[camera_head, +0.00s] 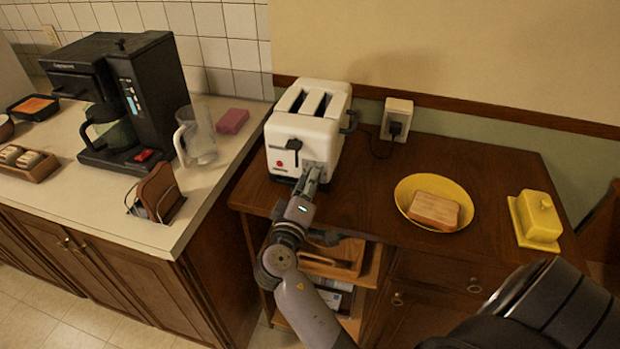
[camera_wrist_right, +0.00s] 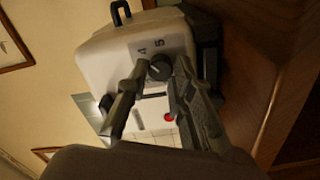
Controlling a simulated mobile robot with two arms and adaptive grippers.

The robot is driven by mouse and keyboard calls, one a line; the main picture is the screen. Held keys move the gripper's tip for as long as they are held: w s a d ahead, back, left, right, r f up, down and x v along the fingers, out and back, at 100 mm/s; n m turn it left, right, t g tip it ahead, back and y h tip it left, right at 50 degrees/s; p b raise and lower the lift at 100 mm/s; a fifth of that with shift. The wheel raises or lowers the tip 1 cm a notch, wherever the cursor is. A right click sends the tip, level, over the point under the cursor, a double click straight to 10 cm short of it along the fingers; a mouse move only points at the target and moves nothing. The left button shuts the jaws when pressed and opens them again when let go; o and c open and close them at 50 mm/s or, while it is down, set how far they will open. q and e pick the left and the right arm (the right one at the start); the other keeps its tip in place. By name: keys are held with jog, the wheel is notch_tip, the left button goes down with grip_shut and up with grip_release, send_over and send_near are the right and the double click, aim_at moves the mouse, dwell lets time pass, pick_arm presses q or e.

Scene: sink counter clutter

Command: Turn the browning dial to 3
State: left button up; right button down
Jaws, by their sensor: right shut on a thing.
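The white toaster (camera_head: 335,97) stands at the left of the brown wooden counter, its two top slots empty. My right gripper (camera_head: 311,175) reaches its front face at the lower right corner. In the right wrist view, the fingers of my right gripper (camera_wrist_right: 160,72) are shut on the dark round browning dial (camera_wrist_right: 159,67), one on either side. The figures 4 and 5 show on the toaster's face (camera_wrist_right: 110,58) near the dial. I cannot tell which figure the dial points to. The fingers hide part of the scale. My left gripper is not in view.
A yellow plate (camera_head: 405,188) with a bread slice and a yellow butter dish (camera_head: 538,218) stand to the right. A wall socket (camera_head: 396,118) with a plug is behind. A black coffee maker (camera_head: 150,85) and glass jug (camera_head: 199,140) stand on the left counter.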

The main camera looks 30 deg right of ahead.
jog(key=n+p, duration=0.1)
jog(key=n, duration=0.1)
jog(key=n+p, duration=0.1)
jog(key=n, duration=0.1)
jog(key=shift+r+n, duration=0.2)
jog(key=shift+n, duration=0.2)
jog(key=n+p, duration=0.2)
jog(key=n, duration=0.1)
jog(key=shift+f+n+p, duration=0.2)
jog(key=shift+n+p, duration=0.45)
jog(key=shift+n, duration=0.35)
jog(key=c, duration=1.4)
grip_release()
jog(key=shift+a, duration=0.1)
